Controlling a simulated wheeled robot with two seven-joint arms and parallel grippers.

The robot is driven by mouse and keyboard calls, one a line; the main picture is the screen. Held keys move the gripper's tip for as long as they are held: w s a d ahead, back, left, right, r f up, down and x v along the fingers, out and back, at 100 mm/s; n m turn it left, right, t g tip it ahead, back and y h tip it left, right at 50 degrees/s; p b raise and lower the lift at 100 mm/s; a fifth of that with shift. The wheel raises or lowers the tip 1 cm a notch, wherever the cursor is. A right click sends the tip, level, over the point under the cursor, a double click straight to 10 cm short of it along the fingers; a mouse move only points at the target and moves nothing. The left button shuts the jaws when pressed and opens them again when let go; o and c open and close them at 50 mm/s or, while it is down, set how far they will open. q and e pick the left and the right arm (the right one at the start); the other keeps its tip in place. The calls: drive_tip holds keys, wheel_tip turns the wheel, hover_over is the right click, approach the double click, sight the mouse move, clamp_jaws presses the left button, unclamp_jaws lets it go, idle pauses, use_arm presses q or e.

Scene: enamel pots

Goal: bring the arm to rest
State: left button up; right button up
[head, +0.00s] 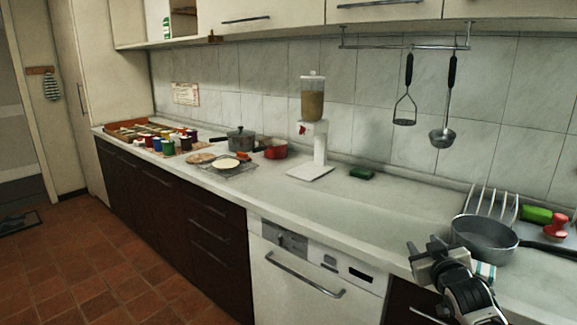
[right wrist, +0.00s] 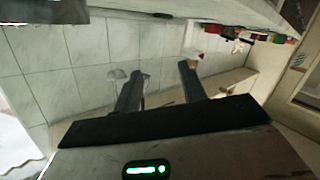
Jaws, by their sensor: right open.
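My right arm comes in at the lower right of the head view. Its gripper (head: 421,249) is over the front edge of the counter, left of a grey pan (head: 484,236). In the right wrist view the two dark fingers of the gripper (right wrist: 160,78) stand apart with nothing between them. That view is turned over, with the counter along its top. My left gripper is not in view.
The counter (head: 395,220) is clear left of the pan. A dish rack (head: 492,203), a green sponge (head: 361,174), a white dispenser (head: 319,144), a red pot (head: 276,149) and a grey pot (head: 241,139) stand on it. Utensils, including a ladle (head: 443,136), hang above.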

drive_tip(key=s+a+f+g+y, duration=0.25)
drive_tip(key=s+a+f, duration=0.55)
drive_tip(key=s+f, duration=0.55)
drive_tip(key=s+a+f+g, duration=0.1)
drive_tip(key=s+a+f, duration=0.1)
drive_tip(key=s, duration=0.5)
drive_tip(key=s+a+f+g+y, duration=0.1)
drive_tip(key=s+a+f, duration=0.2)
drive_tip(key=s, duration=0.4)
drive_tip(key=s+a+f+g, duration=0.1)
drive_tip(key=s+a+f, duration=0.1)
drive_tip(key=s, duration=0.6)
drive_tip(key=shift+a+f, duration=0.4)
drive_tip(key=shift+a, duration=0.5)
drive_tip(key=shift+g+y, duration=0.25)
drive_tip(key=shift+c, duration=0.5)
drive_tip(key=shift+d, duration=0.1)
